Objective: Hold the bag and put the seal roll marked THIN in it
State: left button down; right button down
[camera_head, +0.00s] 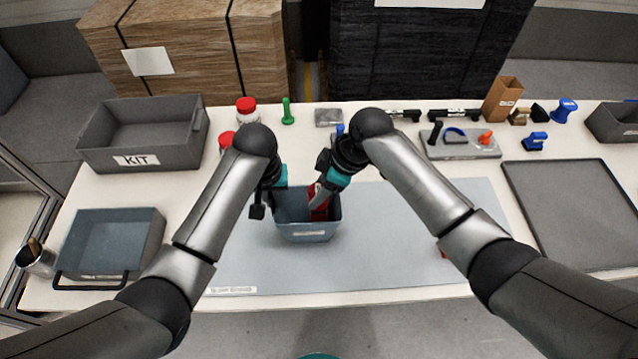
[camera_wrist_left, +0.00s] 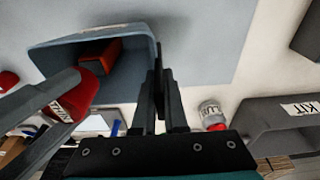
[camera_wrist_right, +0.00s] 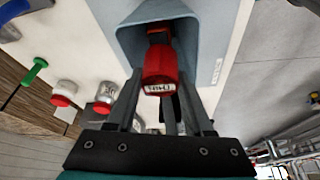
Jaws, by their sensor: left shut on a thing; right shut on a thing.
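The bag (camera_head: 307,232) is an open blue-grey container standing on the grey mat. My left gripper (camera_head: 268,197) is shut on its left rim; the left wrist view shows the fingers (camera_wrist_left: 160,85) closed over the wall. My right gripper (camera_head: 323,188) comes down at the bag's mouth. It is shut on a red seal roll (camera_wrist_right: 160,65) whose white label reads THIN; this label also shows in the left wrist view (camera_wrist_left: 62,110). The roll is at the mouth, partly inside. An orange-red piece (camera_wrist_left: 100,60) shows deeper inside the bag; its lower part is hidden.
A KIT bin (camera_head: 140,160) and a handled grey tray (camera_head: 110,215) stand at left. Red-lidded jars (camera_head: 246,110) and a green tool (camera_head: 287,112) are behind the bag. A dark tray (camera_head: 575,205) lies at right. A red thing (camera_head: 443,252) is mostly hidden by my right arm.

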pick_arm(q)
jog(key=shift+s+a+f, duration=0.1)
pick_arm(e)
jog(key=shift+f, duration=1.6)
jog(key=shift+c, duration=1)
grip_release()
jog(key=shift+f, duration=0.1)
jog(key=v, duration=1.2)
pick_arm(q)
jog(key=c, duration=0.9)
grip_release()
pick_arm(e)
jog(key=shift+a, duration=0.1)
